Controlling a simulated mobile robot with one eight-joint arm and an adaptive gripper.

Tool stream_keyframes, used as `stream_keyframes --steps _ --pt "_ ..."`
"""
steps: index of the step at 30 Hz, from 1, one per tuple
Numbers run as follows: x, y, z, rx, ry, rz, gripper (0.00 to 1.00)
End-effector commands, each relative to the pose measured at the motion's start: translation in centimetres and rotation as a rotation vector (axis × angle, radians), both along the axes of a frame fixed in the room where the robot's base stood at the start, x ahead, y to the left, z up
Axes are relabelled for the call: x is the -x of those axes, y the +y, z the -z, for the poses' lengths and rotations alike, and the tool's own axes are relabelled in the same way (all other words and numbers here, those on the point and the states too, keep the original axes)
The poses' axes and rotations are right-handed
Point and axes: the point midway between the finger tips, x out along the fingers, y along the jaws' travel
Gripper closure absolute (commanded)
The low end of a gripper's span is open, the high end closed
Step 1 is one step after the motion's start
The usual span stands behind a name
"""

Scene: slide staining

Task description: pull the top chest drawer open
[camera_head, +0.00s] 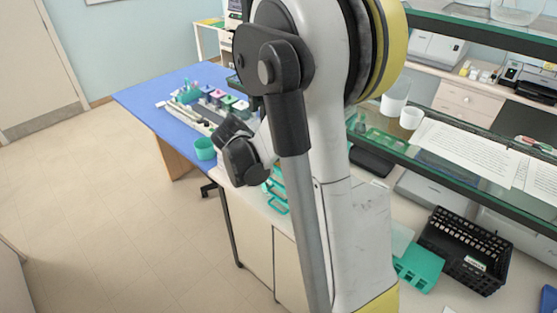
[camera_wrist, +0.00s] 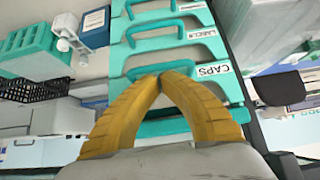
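The teal chest of drawers (camera_wrist: 228,88) fills the middle of the wrist view, its fronts stacked with teal handles and white labels. One front carries a "CAPS" label (camera_wrist: 210,70) and another reads "LABELS" (camera_wrist: 203,34). My gripper (camera_wrist: 161,77) has yellow fingers that arch together, tips meeting at the CAPS drawer's handle (camera_wrist: 144,73). Whether the tips touch or hook the handle is unclear. The fingers partly cover the front nearest me. In the head view, my arm hides most of the chest; teal handles (camera_head: 275,193) show beside it.
A glass shelf (camera_head: 450,168) with papers runs along the right. A black basket (camera_head: 465,250) sits below it. The floor at left is clear.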

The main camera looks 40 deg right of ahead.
Motion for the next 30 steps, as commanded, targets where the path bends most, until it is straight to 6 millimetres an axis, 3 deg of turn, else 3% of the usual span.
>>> stream_keyframes --steps 6,11,30 --pt "0.0 0.2 0.0 0.0 0.0 0.0 1.0" --pt "0.1 1.5 0.0 0.0 0.001 -0.002 1.0" --pt "1.1 13.8 0.1 0.0 0.0 -0.003 1.0"
